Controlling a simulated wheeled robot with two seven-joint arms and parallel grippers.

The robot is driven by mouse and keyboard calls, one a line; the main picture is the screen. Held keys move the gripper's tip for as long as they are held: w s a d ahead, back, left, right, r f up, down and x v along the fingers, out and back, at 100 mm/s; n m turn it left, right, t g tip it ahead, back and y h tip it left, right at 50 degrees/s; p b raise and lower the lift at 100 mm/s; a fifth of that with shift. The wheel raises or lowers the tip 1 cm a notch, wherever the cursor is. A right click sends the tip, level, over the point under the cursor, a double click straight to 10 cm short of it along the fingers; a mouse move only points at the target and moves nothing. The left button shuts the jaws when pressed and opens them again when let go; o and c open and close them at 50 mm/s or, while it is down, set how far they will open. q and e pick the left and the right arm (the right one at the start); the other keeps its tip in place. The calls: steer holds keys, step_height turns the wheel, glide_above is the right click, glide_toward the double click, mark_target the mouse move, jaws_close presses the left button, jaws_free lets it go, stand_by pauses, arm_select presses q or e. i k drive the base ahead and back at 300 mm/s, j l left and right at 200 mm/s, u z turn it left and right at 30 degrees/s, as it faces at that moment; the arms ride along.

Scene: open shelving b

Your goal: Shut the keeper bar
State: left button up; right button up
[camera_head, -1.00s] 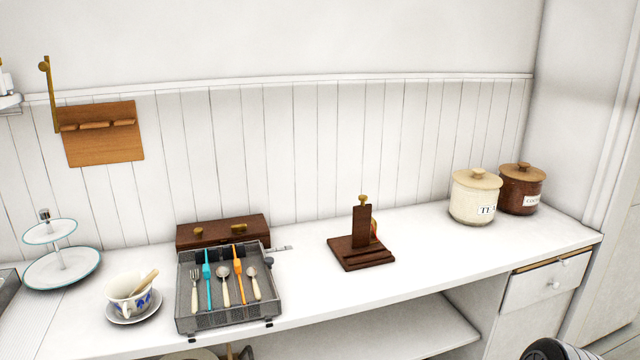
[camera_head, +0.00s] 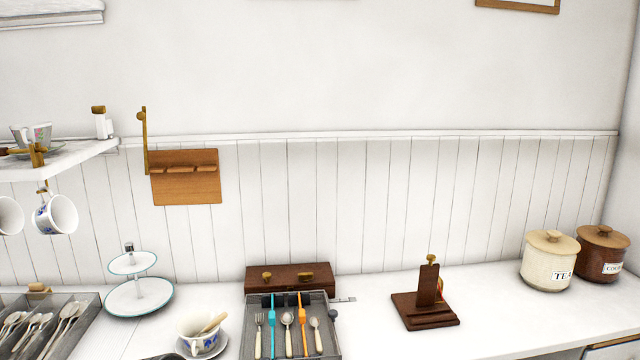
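A brass bar (camera_head: 144,140), which I take to be the keeper bar, stands upright at the left edge of a wooden wall rack (camera_head: 186,192). It has a small knob at its top and reaches well above the rack. The rack hangs on the white panelled wall and has a row of wooden lugs across its front. The bar does not lie across the lugs. Neither of my grippers can be made out in the head view.
A shelf (camera_head: 75,160) with hanging cups juts out left of the rack. Below on the counter stand a tiered stand (camera_head: 140,298), a cup (camera_head: 200,335), a cutlery tray (camera_head: 333,345), a brown box (camera_head: 290,275), a wooden stand (camera_head: 425,310) and jars (camera_head: 550,265).

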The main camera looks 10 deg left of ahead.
mark_target(141, 115)
steer(key=u, duration=1.25)
